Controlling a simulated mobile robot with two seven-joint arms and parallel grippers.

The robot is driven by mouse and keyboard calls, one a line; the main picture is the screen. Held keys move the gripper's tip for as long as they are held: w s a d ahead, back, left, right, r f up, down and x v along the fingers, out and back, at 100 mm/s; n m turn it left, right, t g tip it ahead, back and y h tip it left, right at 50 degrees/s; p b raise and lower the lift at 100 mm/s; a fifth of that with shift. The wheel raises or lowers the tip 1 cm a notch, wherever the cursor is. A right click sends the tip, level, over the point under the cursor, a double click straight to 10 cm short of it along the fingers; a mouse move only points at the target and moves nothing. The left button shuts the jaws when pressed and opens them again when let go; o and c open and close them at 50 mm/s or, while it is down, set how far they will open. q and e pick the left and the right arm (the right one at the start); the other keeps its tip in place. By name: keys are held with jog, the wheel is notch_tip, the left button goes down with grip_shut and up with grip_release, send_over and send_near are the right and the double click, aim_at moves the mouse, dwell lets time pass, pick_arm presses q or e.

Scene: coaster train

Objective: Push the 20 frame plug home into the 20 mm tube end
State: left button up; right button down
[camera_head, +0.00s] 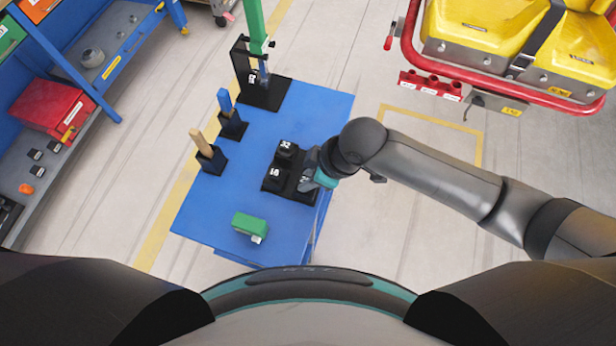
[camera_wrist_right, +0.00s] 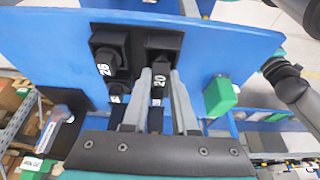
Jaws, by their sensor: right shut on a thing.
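My right gripper (camera_head: 316,174) is at the right side of the black plug holder (camera_head: 272,186) on the blue table. In the right wrist view its two grey fingers (camera_wrist_right: 160,78) are shut on the black 20 plug (camera_wrist_right: 160,52), whose white 20 label shows between the fingertips. I cannot tell whether the plug is clear of the holder. My left gripper is not in view.
Two small black stands hold a blue handle (camera_head: 224,100) and a wooden handle (camera_head: 200,140). A green block (camera_head: 250,225) lies near the table's front. A red rail (camera_head: 450,70) with yellow seats is at upper right. The blue tabletop (camera_head: 325,110) is bare at the far right.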

notch_tip(320, 180, up, 19)
jog(key=p, duration=0.3)
dwell(0.9)
